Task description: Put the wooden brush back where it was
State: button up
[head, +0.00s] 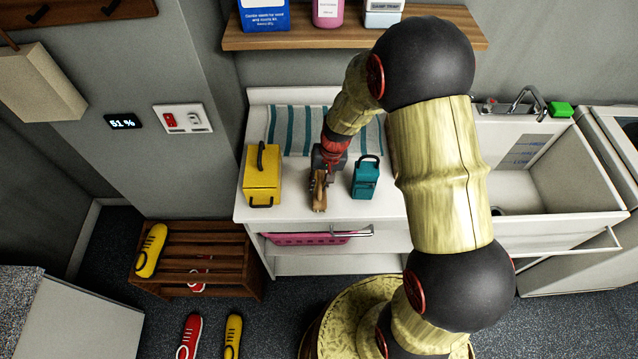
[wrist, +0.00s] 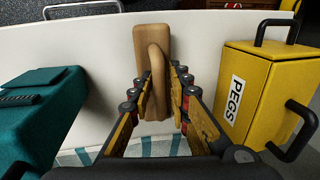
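The wooden brush (wrist: 151,45) is a tan block with a raised, curved handle. In the head view, the brush (head: 319,196) is at the front part of the white counter, between a yellow box and a teal box. My gripper (head: 320,174) is directly above it, pointing down. In the wrist view, the fingers of my gripper (wrist: 161,80) stand on both sides of the brush's handle, very close to it. I cannot tell whether they press on it, or whether the brush touches the counter.
The yellow PEGS box (head: 262,180) stands close left, the teal box (head: 366,180) close right. A striped cloth (head: 290,128) lies behind on the counter (head: 385,212). The sink (head: 575,175) is at the right. A shelf (head: 300,38) with bottles hangs above. A shoe rack (head: 215,240) stands below left.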

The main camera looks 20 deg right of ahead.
jog(key=shift+o, duration=0.8)
jog(key=shift+r, duration=0.2)
jog(key=s+r+n+t+p, duration=0.1)
jog(key=s+r, duration=0.2)
jog(key=r, duration=1)
jog(key=s+r+n+t, duration=0.1)
jog(key=s+r, duration=0.3)
jog(key=r, duration=0.8)
jog(key=s+r+n+t+h, duration=0.1)
jog(key=s+r+t+h, duration=0.1)
jog(key=s+r, duration=0.8)
jog(key=s+t, duration=0.1)
jog(key=s, duration=0.3)
jog(key=shift+s+d+n, duration=0.15)
jog(key=shift+n, duration=0.15)
